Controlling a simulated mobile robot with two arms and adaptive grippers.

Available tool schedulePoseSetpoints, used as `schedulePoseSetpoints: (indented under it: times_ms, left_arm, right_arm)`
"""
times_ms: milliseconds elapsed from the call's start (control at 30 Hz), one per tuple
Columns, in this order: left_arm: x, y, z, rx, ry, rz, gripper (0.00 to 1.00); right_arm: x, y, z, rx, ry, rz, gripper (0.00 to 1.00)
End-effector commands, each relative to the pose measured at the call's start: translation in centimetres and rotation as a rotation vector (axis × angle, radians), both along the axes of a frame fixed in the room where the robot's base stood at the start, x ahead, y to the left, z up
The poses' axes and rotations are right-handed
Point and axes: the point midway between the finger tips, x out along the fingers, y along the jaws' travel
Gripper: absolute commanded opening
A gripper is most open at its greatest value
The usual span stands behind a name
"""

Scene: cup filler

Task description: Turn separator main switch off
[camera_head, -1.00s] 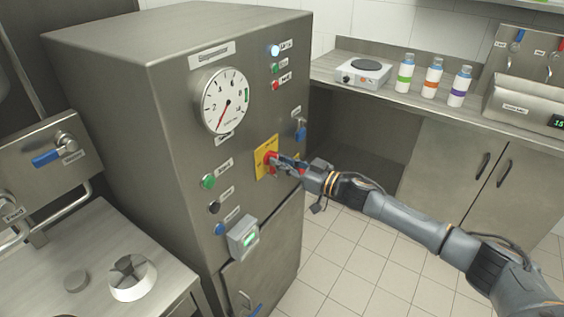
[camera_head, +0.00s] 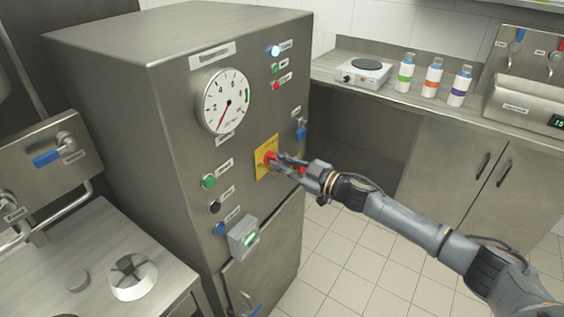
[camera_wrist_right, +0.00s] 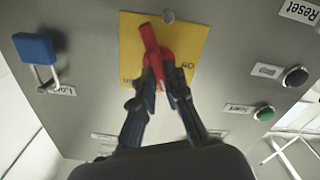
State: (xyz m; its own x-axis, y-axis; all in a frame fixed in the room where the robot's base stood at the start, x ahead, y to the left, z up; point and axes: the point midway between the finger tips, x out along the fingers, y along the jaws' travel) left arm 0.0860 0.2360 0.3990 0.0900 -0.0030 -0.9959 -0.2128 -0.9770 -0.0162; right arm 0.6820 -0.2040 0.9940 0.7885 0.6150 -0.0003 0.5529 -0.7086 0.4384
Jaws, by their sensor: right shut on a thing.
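The separator main switch is a red rotary handle (camera_wrist_right: 152,42) on a yellow plate (camera_head: 262,160), on the front of the steel cabinet (camera_head: 130,110). My right gripper (camera_head: 277,161) is at the switch, its fingers shut on the red handle. In the right wrist view the two fingers (camera_wrist_right: 162,82) close around the lower part of the handle, and its upper end sticks out, leaning a little left. The plate's lettering is too small to read surely. My left gripper is not in view.
A blue padlock (camera_wrist_right: 38,52) hangs beside the plate. A pressure gauge (camera_head: 223,101) is above. Floor (camera_head: 345,255) is clear at right.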

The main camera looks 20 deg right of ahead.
Motion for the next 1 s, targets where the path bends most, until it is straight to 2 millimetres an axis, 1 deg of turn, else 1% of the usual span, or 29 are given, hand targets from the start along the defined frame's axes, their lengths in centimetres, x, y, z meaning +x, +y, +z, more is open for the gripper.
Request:
schedulePoseSetpoints:
  times_ms: [467, 1000]
  left_arm:
    - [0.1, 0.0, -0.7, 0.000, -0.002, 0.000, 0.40]
    - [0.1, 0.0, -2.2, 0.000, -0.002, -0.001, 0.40]
  right_arm:
    - [-0.1, 0.1, -0.3, -0.359, -0.280, 0.000, 0.00]
    - [-0.2, 0.2, -0.5, -0.732, -0.572, 0.002, 0.00]
